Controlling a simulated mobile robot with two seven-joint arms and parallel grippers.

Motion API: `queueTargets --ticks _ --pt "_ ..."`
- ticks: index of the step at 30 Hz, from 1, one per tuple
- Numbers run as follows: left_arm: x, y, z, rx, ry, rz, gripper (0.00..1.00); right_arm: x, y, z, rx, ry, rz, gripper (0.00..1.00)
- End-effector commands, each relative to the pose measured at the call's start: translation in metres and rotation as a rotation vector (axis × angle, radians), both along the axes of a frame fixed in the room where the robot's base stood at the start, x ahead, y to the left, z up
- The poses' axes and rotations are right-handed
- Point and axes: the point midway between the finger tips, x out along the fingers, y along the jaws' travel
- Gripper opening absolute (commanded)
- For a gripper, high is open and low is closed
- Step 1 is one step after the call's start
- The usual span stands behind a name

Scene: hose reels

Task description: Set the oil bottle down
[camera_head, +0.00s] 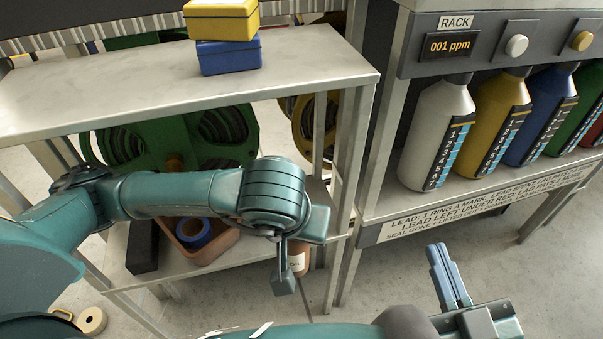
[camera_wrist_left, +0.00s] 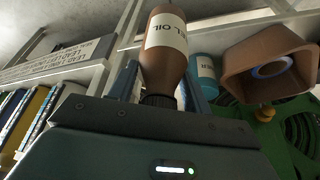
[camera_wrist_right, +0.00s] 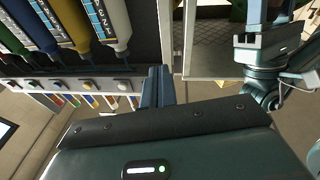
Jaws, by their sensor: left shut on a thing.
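The oil bottle (camera_wrist_left: 166,45) is brown with a white label and a dark cap. In the left wrist view it stands between the two fingers of my left gripper (camera_wrist_left: 158,88), which is shut on it near the cap. In the head view a small part of the bottle (camera_head: 298,262) shows beside the left gripper (camera_head: 287,280), near the right end of the lower shelf (camera_head: 255,262). The arm hides the rest, and I cannot tell whether its base touches the shelf. My right gripper (camera_head: 437,247) is shut and empty, over the floor before the rack; its fingers (camera_wrist_right: 158,86) meet in its wrist view.
On the lower shelf are a brown bin (camera_head: 225,243) with a blue roll (camera_head: 192,233) and a black block (camera_head: 142,248). A teal container (camera_wrist_left: 205,72) shows beyond the bottle. Green reels stand behind. The rack (camera_head: 385,205) at right holds several large bottles.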

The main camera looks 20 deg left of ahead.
Motion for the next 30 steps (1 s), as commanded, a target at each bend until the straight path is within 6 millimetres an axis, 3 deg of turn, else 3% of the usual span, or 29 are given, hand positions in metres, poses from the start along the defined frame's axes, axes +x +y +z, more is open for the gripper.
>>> queueTargets --ticks 3,9,17,23,25,30 --pt "0.034 0.002 0.001 -0.002 0.0 0.006 0.2 0.0 -0.001 0.001 -0.01 0.003 -0.004 0.0" --pt "0.08 0.005 0.001 -0.003 0.0 0.002 0.2 0.0 -0.001 -0.001 -0.015 0.002 -0.006 0.0" --pt "0.104 0.007 0.0 -0.003 -0.001 0.0 0.2 0.0 -0.001 -0.003 -0.011 0.005 -0.005 0.0" --pt "0.138 0.009 0.0 -0.004 0.0 0.001 0.2 -0.001 0.0 -0.005 0.001 0.009 -0.002 0.0" --pt "0.136 0.008 -0.014 -0.004 0.003 -0.004 0.2 -0.001 0.0 -0.01 0.013 0.01 0.002 0.0" --pt "0.137 0.009 -0.015 -0.002 -0.002 -0.003 0.2 0.001 0.002 0.002 0.033 -0.003 0.012 0.0"
